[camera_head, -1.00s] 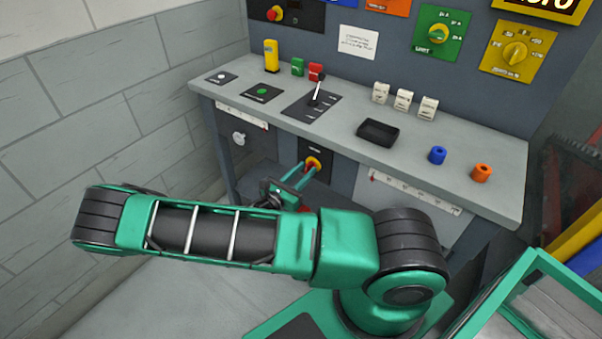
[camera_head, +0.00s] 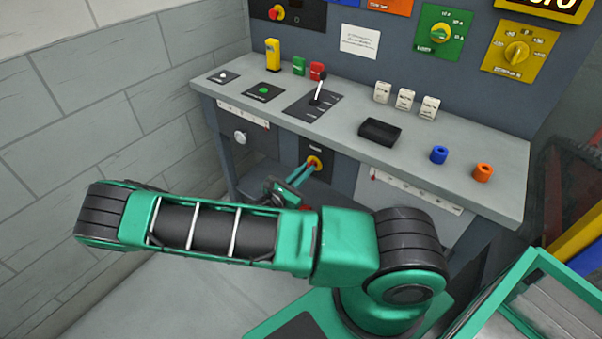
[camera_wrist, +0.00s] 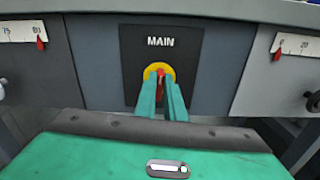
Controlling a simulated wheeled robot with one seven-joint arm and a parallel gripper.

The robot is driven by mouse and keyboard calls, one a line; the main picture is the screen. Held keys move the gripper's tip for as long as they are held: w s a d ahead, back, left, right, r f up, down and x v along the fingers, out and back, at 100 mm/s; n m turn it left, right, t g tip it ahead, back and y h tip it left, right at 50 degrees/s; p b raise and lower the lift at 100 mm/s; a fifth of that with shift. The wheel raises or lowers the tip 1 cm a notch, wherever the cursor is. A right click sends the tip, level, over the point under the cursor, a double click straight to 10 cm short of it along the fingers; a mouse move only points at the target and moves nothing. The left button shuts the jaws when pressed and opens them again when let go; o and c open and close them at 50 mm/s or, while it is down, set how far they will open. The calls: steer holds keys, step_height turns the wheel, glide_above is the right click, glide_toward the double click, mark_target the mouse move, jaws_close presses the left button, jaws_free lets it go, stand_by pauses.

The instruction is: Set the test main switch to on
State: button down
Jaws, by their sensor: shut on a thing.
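The main switch is a red handle on a yellow disc (camera_wrist: 151,70), set in a black panel marked MAIN (camera_wrist: 187,44) in the wrist view. In the head view its yellow disc (camera_head: 316,161) shows on the front of the bench, below the top. My gripper (camera_wrist: 161,84) has its two green fingers on either side of the red handle and is shut on it. The handle looks about upright in the wrist view; its lower part is hidden between the fingers. In the head view my gripper (camera_head: 308,170) reaches the switch from the front.
The bench top (camera_head: 340,135) overhangs the switch. It carries a lever (camera_head: 319,88), a black tray (camera_head: 380,131), and blue (camera_head: 438,154) and orange (camera_head: 484,172) knobs. In the wrist view, scales with red pointers flank the panel. A brick wall (camera_head: 100,110) stands at left.

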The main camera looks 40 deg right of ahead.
steer(key=m, duration=0.4)
steer(key=shift+s+d, duration=0.25)
steer(key=m, duration=0.4)
steer(key=shift+s+d+f+m, duration=0.15)
steer(key=shift+s+m, duration=0.1)
steer(key=shift+m, duration=0.15)
steer(key=m, duration=0.4)
steer(key=shift+s+f, duration=0.15)
steer(key=shift+f, duration=0.05)
steer(key=shift+f+m, duration=0.25)
steer(key=shift+m, duration=1.55)
steer(key=c, duration=1.8)
jaws_free()
steer(key=shift+c, duration=0.2)
steer(key=shift+a, duration=0.2)
